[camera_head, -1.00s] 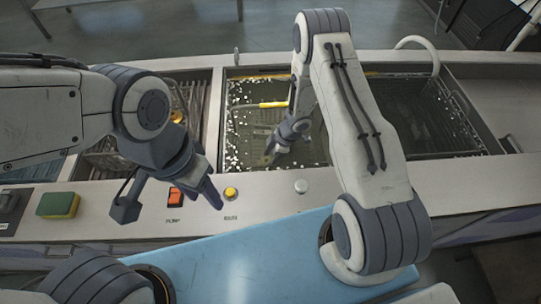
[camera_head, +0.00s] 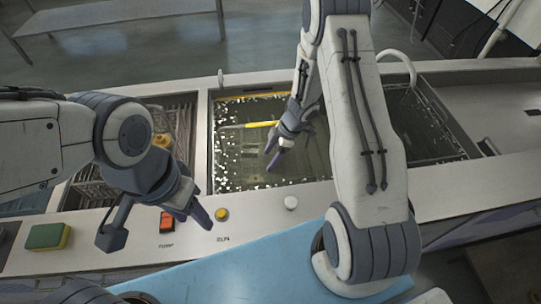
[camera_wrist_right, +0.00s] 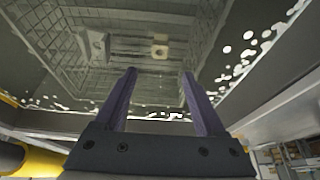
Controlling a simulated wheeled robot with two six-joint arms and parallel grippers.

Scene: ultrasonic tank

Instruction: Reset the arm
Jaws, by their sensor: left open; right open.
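My left gripper (camera_head: 195,212) hangs over the front panel of the tank unit, close to the yellow button (camera_head: 222,214) and the orange switch (camera_head: 167,221). It is open and nothing shows in it. My right gripper (camera_head: 275,153) is above the middle basin (camera_head: 225,150) of the tank. In the right wrist view its two fingers (camera_wrist_right: 160,95) are apart with nothing between them. Beyond them a wire basket (camera_wrist_right: 60,35) with a few pale parts (camera_wrist_right: 160,46) lies in the liquid.
A yellow-handled object (camera_head: 252,125) crosses the middle basin. A wire basket (camera_head: 425,125) sits in the right basin. A green and yellow sponge (camera_head: 48,236) lies at the panel's left.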

